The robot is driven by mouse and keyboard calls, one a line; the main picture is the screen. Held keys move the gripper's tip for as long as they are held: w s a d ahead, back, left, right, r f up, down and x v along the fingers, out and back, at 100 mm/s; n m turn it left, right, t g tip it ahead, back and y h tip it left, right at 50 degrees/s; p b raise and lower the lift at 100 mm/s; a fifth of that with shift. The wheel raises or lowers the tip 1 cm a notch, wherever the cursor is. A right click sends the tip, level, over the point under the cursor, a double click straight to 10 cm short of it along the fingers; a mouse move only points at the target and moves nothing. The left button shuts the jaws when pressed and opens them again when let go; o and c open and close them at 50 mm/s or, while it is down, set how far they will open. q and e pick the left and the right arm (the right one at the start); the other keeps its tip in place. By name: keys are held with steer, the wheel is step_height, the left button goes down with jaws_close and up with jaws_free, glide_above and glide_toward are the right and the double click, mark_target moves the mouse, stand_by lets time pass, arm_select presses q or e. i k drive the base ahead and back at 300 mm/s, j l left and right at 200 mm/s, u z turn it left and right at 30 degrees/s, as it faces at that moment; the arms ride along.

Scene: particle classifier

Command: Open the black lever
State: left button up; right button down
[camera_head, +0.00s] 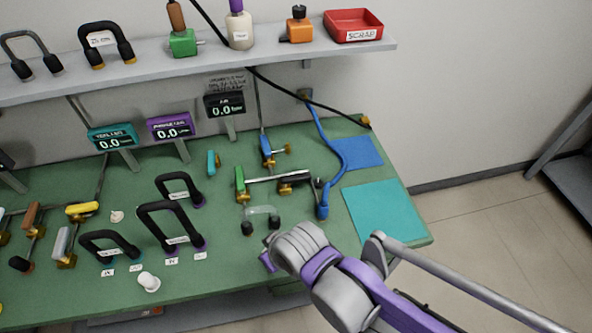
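A dark lever-like piece (294,176) sits on brass fittings at the right end of a short metal pipe on the green bench; I take it as the black lever, but its exact setting is too small to tell. Another small black piece (20,264) lies at the far left of the bench. My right gripper (272,240) is over the bench's front part, below and slightly left of the dark lever and apart from it. My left gripper is out of view.
A green lever (240,182), a blue lever (266,150) and a blue hose (330,150) surround the dark lever. A clear U-shaped tube (262,213) with black ends lies just beyond my gripper. Black handle-shaped tubes (170,225) stand left. A teal mat (385,217) is right.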

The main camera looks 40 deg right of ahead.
mark_target(284, 180)
steer(key=k+j+z, duration=0.1)
steer(key=z, duration=1.25)
steer(key=i+j+z, duration=0.15)
steer(key=j, duration=0.25)
steer(key=j+z, duration=0.15)
steer(key=j, duration=0.25)
steer(key=i, duration=0.05)
